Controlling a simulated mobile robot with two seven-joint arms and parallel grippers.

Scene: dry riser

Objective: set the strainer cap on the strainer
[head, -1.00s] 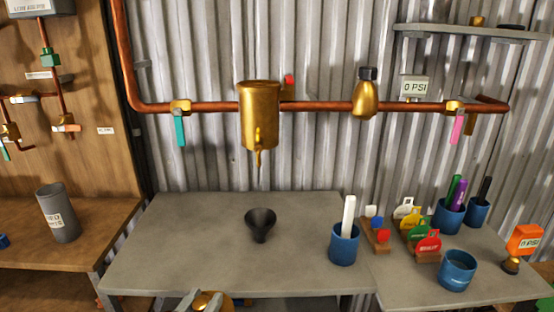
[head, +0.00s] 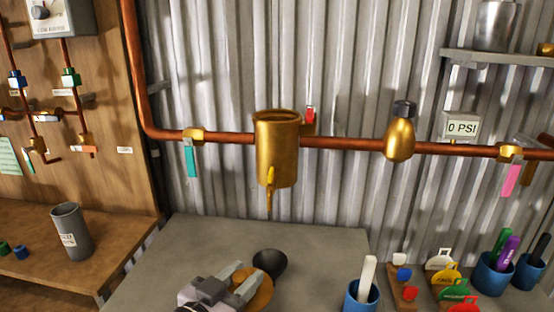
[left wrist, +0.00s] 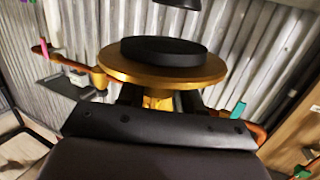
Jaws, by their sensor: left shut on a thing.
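The strainer (head: 278,150) is a brass cylinder on the copper pipe, with a small spout below and its top rim open. My left gripper (head: 237,285) is low in the head view, in front of the strainer and below it. It is shut on the strainer cap (head: 262,292), a flat gold disc. The left wrist view shows the cap (left wrist: 150,72) with a thick black round part on one face and a gold stub between my fingers (left wrist: 158,98). The cap is apart from the strainer. My right gripper is not in view.
A blue cup (head: 361,297) with a white marker and several coloured tags stand to the right. Pipe, teal-handled valve (head: 191,158) and brass bulb (head: 400,138) flank the strainer.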

